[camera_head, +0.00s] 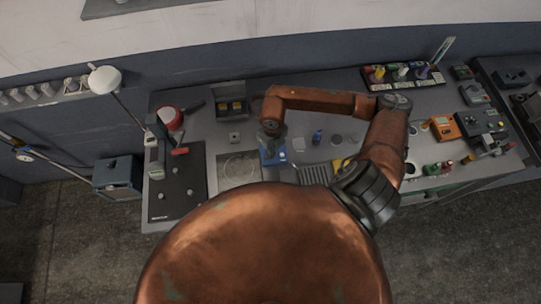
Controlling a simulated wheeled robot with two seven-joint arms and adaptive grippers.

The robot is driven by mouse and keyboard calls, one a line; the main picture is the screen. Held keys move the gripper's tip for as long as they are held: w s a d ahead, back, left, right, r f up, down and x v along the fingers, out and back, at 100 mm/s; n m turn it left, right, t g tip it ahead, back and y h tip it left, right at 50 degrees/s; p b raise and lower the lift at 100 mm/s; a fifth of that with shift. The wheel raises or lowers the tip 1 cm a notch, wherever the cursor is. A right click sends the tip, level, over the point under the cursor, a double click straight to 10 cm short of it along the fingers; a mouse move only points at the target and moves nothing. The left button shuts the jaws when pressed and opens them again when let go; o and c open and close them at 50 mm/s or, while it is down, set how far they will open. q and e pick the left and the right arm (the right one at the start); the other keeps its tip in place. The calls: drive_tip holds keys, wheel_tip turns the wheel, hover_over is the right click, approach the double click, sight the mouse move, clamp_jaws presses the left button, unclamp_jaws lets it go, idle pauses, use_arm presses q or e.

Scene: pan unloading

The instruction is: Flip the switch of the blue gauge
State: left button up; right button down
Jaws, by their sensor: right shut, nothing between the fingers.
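A small blue device (276,158), which looks like the blue gauge, sits near the middle of the grey workbench (222,132). My right arm reaches across from the right and bends down over it. My right gripper (270,143) points down right at the device, just above or touching it; I cannot tell which. It is shut with nothing in it and covers part of the device's top. The switch is too small or hidden to make out. My left gripper is not in view.
A red pan (170,119) and a dark panel (178,190) are on the left. A blue upright piece (317,136) stands right of the gauge. An orange device (443,127) is on the right. A rack with coloured items (403,76) is at the back.

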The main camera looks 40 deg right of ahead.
drive_tip(key=shift+f+b, duration=1.1)
drive_tip(key=shift+f, duration=0.1)
idle(0.9)
drive_tip(key=shift+r+p, duration=0.5)
drive_tip(key=shift+r, duration=0.25)
drive_tip(key=shift+r+p, duration=1.4)
drive_tip(key=shift+r, duration=1.4)
drive_tip(key=shift+w, duration=0.1)
